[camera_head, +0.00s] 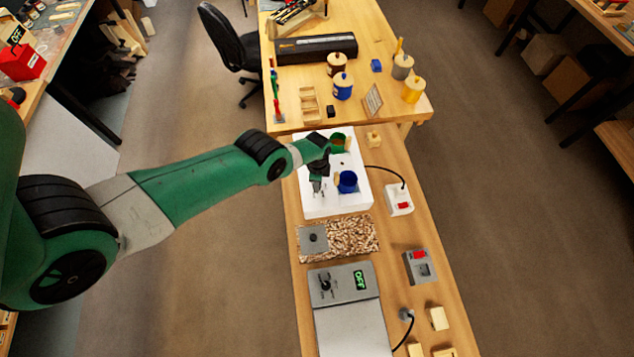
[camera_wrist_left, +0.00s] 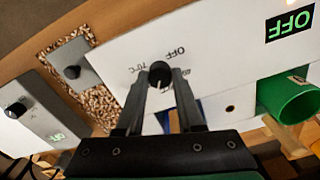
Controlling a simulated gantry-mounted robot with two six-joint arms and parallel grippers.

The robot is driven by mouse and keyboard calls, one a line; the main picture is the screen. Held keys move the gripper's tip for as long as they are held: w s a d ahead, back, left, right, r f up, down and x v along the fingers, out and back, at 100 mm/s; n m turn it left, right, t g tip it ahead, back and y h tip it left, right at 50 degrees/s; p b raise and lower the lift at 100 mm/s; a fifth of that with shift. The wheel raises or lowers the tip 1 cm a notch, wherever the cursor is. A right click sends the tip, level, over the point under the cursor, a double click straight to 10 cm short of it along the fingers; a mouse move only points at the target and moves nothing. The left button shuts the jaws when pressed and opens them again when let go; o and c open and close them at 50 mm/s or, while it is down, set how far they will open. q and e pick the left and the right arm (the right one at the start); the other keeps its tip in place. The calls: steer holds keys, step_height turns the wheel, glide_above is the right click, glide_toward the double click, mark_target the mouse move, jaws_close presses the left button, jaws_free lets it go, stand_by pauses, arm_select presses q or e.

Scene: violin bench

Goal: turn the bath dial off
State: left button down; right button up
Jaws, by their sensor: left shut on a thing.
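The white bath (camera_head: 350,207) sits on the bench with a blue pot (camera_head: 347,182) and a green pot (camera_head: 338,142) in it. Its black dial (camera_wrist_left: 160,72) shows in the left wrist view, beside printed OFF and 70°C marks. The bath's display (camera_wrist_left: 291,23) reads OFF in green. My left gripper (camera_head: 317,188) reaches down over the bath's near-left part, and in the left wrist view (camera_wrist_left: 160,85) its two fingers are shut on the dial. In the head view the arm and gripper hide the dial. My right gripper is not in view.
A tray of brown chips (camera_head: 350,236) with a grey plate lies nearer on the bench, then a grey unit (camera_head: 342,279) with its own knob and OFF display. A white switch box (camera_head: 399,198) and grey switch box (camera_head: 420,266) stand to the right, with cables.

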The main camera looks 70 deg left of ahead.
arm_select(q)
steer(key=n, duration=2.2)
steer(key=shift+n, duration=0.4)
steer(key=n, duration=0.3)
steer(key=shift+n, duration=2.2)
